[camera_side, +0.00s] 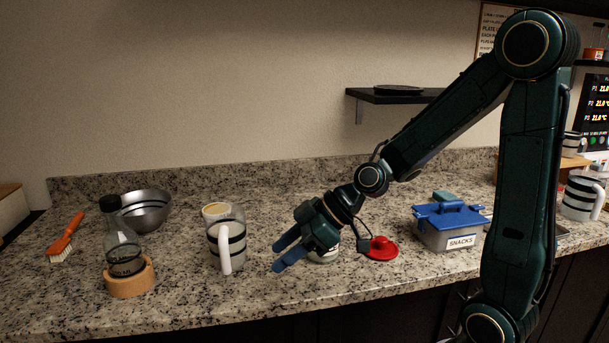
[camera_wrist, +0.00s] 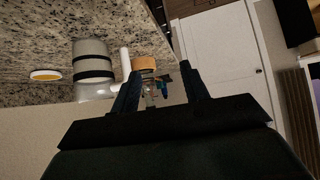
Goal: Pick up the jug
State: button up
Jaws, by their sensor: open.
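A grey, see-through jug (camera_side: 212,243) with dark bands and a white handle stands upright on the granite counter, left of my gripper in the side view. In the wrist view the jug (camera_wrist: 93,63) is left of my fingers, its white handle on the side nearer them. My gripper (camera_side: 280,255) is open and empty, its blue fingers pointing left toward the jug with a gap between. The open fingers also show in the wrist view (camera_wrist: 160,70).
A flask (camera_side: 123,252) in a wooden ring (camera_side: 131,284), a brush (camera_side: 66,238) and a metal bowl (camera_side: 150,211) are left. A pale jar (camera_side: 324,257), red object (camera_side: 382,248) and snacks box (camera_side: 448,235) are right.

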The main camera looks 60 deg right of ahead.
aim_at(227, 244)
jog(key=w+d+f+m+t+y, duration=0.1)
jog(key=w+d+f+t, duration=0.1)
jog(key=w, duration=0.4)
jog(key=d+t, duration=0.1)
jog(key=d, duration=0.1)
jog(key=shift+d+t, duration=0.35)
jog(key=shift+t, duration=0.05)
jog(key=shift+w, duration=0.1)
jog(key=x, duration=0.8)
jog(key=shift+w+a+f, duration=0.15)
jog(key=shift+w+a, duration=0.05)
jog(key=shift+x, duration=2.55)
jog(key=shift+d, duration=0.15)
jog(key=shift+w, duration=0.1)
grip_shut()
